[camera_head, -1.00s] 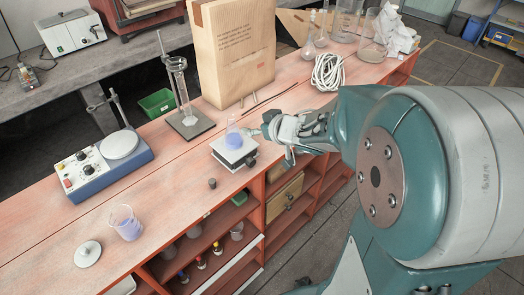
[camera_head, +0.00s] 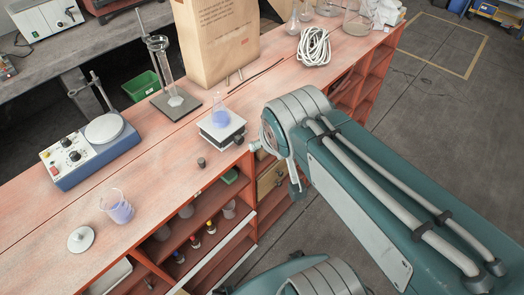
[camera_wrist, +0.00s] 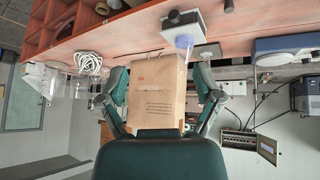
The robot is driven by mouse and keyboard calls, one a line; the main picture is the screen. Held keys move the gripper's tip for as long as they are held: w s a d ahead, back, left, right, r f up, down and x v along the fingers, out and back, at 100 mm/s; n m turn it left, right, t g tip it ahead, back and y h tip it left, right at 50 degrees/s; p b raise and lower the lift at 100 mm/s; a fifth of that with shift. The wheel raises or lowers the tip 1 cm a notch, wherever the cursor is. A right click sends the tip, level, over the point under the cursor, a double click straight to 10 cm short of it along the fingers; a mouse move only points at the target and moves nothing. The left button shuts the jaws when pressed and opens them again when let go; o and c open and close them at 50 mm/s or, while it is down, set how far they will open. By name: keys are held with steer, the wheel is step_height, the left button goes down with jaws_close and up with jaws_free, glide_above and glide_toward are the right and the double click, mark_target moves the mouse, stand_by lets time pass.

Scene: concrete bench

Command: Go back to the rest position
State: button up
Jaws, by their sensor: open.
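My gripper (camera_wrist: 161,82) shows in the wrist view with its two fingers spread wide and nothing held between them. In that upside-down view, a brown paper bag stands in the background between the fingers. In the head view, my arm extends over the right side of the bench front, and I cannot make out the fingertips clearly. A flask with blue-violet liquid (camera_head: 220,116) stands upright on a small white-topped stand (camera_head: 222,132), apart from my arm. The flask also shows in the wrist view (camera_wrist: 184,43).
On the red bench are a paper bag (camera_head: 216,40), a coiled white rope (camera_head: 314,46), a cylinder on a clamp stand (camera_head: 166,70), a blue hotplate (camera_head: 92,150), a beaker of violet liquid (camera_head: 117,207) and a white lid (camera_head: 81,239). Open floor (camera_head: 450,110) lies to the right.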

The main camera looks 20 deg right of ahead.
steer(key=shift+n+g+y, duration=0.3)
steer(key=shift+g+y, duration=0.3)
steer(key=shift+y, duration=0.1)
steer(key=s+a, duration=0.1)
steer(key=s, duration=0.1)
steer(key=s+a, duration=0.2)
steer(key=shift+f, duration=0.2)
